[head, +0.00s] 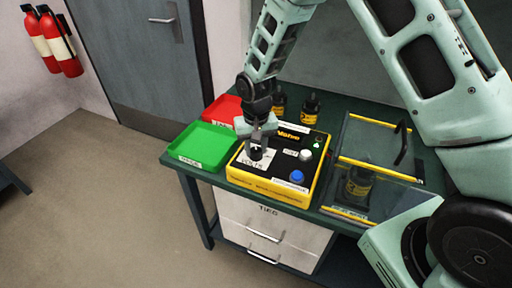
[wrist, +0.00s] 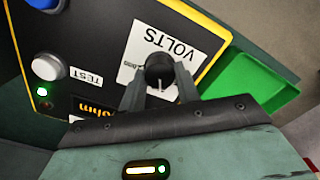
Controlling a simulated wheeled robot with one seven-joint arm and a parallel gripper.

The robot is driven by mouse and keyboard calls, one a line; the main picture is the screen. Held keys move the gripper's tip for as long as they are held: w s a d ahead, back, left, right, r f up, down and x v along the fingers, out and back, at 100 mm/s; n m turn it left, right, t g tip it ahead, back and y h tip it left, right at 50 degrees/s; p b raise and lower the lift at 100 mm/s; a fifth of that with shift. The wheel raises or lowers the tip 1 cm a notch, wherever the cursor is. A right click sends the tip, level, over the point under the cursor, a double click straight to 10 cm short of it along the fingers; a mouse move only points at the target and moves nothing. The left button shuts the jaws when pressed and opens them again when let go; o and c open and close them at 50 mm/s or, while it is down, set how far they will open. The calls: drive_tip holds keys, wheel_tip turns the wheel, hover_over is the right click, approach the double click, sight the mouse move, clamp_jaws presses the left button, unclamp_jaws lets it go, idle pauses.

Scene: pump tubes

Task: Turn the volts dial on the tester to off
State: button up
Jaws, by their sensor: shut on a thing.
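The tester is a yellow and black box (head: 268,187) on the dark green bench. Its volts dial is a black knob (wrist: 160,68) with a white pointer line, beside a white label reading VOLTS (wrist: 170,42) in the wrist view. My gripper (wrist: 160,85) is shut on the dial, with one finger on each side of it. In the head view my gripper (head: 258,146) comes down onto the left part of the tester's top. The dial's pointer line shows between the fingers; the scale markings around it are partly hidden and too small to read.
The tester also has a white TEST button (wrist: 47,66), a blue button (head: 297,177) and a lit green lamp (wrist: 42,92). A green tray (head: 187,150) and red tray (head: 222,108) lie left. Dark bottles (head: 310,106) stand behind. A clear-lidded yellow-edged case (head: 385,150) is right.

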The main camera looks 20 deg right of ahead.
sight(256, 150)
drive_tip(key=n, duration=0.4)
drive_tip(key=shift+n, duration=2.2)
drive_tip(key=o, duration=1)
wheel_tip(256, 150, up, 18)
drive_tip(key=shift+f+b, duration=0.25)
drive_tip(key=shift+b, duration=0.6)
